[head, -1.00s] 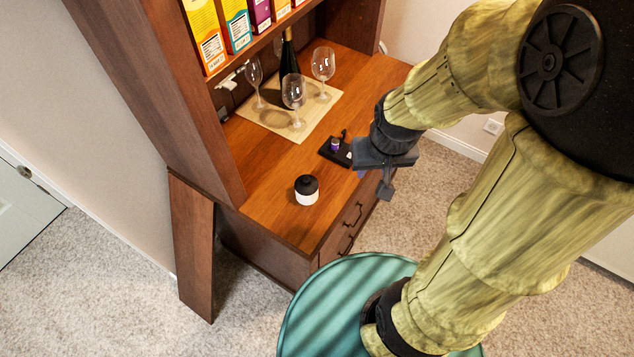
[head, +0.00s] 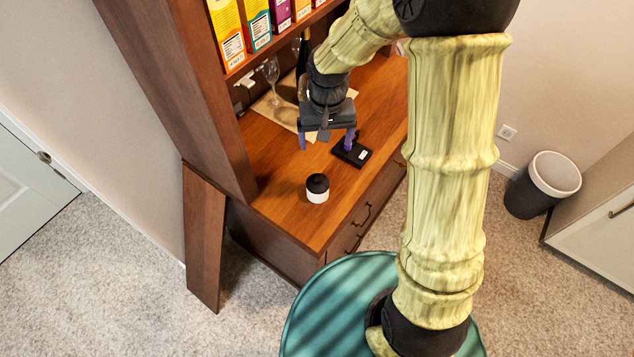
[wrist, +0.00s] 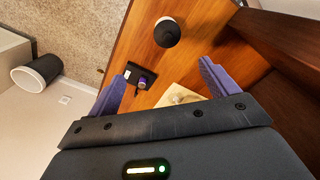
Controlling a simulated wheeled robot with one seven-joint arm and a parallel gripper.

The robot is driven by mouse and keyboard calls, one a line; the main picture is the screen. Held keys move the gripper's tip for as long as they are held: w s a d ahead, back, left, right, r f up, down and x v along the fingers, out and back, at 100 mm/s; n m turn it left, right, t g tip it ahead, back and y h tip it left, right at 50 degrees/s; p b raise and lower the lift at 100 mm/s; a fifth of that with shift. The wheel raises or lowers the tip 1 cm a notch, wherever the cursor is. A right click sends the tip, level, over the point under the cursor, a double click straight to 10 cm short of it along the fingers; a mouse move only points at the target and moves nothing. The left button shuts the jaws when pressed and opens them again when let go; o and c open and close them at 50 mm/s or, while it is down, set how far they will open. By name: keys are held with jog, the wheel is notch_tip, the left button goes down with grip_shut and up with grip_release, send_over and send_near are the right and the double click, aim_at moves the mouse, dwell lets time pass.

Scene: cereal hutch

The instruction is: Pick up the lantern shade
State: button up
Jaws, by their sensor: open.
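A small round piece, black on top and white below, stands on the wooden counter near its front left end in the head view (head: 317,190). It is the likeliest lantern shade, though I cannot be sure. In the wrist view it shows beyond the fingertips, at the top middle (wrist: 167,32). My gripper (head: 327,140) is open and empty, with its purple fingers apart. It hangs above the counter, farther back than the piece and not touching it.
A black tray (head: 352,155) with small items lies on the counter beside my gripper. A wine glass (head: 271,80) and a dark bottle (head: 302,60) stand on a mat behind, partly hidden by my arm. Cereal boxes (head: 257,22) fill the shelf above. A bin (head: 545,185) stands right.

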jog(key=shift+w+a+f, duration=0.2)
jog(key=shift+w+a, duration=0.05)
jog(key=shift+a, duration=0.2)
jog(key=shift+w+a+f, duration=0.15)
jog(key=shift+w+a, duration=0.1)
jog(key=shift+a, duration=0.2)
jog(key=shift+f, duration=0.1)
jog(key=p, duration=0.2)
send_near(318, 177)
notch_tip(318, 177, down, 5)
jog(key=shift+w+f, duration=0.1)
jog(key=shift+w, duration=0.1)
jog(key=shift+s+f+p, duration=0.1)
jog(key=shift+f+p, duration=0.45)
jog(key=shift+f, duration=2)
